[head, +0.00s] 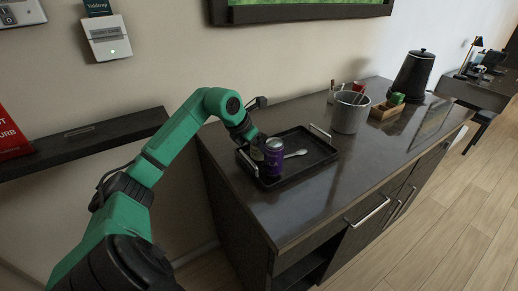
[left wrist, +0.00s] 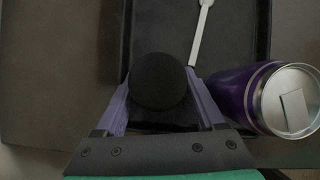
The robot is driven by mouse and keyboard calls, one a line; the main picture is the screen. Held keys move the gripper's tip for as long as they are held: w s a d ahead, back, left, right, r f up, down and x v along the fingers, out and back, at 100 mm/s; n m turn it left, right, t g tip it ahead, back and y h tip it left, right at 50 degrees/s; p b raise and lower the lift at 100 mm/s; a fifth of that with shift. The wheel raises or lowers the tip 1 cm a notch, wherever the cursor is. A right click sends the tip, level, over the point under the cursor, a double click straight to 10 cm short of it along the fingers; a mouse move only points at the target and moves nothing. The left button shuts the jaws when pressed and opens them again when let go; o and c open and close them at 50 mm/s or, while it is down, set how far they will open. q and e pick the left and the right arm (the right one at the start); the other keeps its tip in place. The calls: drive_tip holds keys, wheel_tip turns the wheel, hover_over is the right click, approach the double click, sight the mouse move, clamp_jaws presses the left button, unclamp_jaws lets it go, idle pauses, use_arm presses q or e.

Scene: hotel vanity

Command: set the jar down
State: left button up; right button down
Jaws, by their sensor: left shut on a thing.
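My left gripper (head: 254,144) is shut on a jar with a round black lid (left wrist: 158,82), seen from above between the fingers in the left wrist view. In the head view the jar (head: 257,153) is mostly hidden by the gripper and a purple can. It is at the left end of the black tray (head: 318,160); I cannot tell whether its base touches the tray. The purple can (head: 274,160) with a silver top stands close to the right of the jar, and also shows in the left wrist view (left wrist: 285,98). My right gripper is not in view.
A spoon (head: 296,154) lies on the tray right of the can. A grey bucket (head: 349,114), a wooden box (head: 386,110) and a black kettle (head: 414,76) stand farther back on the dark counter. The counter in front of the tray (head: 300,210) is clear.

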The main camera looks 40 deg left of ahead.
use_arm(q)
drive_tip(key=o, duration=1.2)
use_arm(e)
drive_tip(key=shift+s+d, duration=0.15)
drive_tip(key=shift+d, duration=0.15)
use_arm(q)
drive_tip(key=b+v, duration=0.2)
drive_tip(key=v, duration=0.9)
drive_tip(key=shift+r+b, duration=0.1)
drive_tip(key=shift+b, duration=0.25)
drive_tip(key=shift+s+r, duration=0.25)
drive_tip(key=shift+r, duration=0.15)
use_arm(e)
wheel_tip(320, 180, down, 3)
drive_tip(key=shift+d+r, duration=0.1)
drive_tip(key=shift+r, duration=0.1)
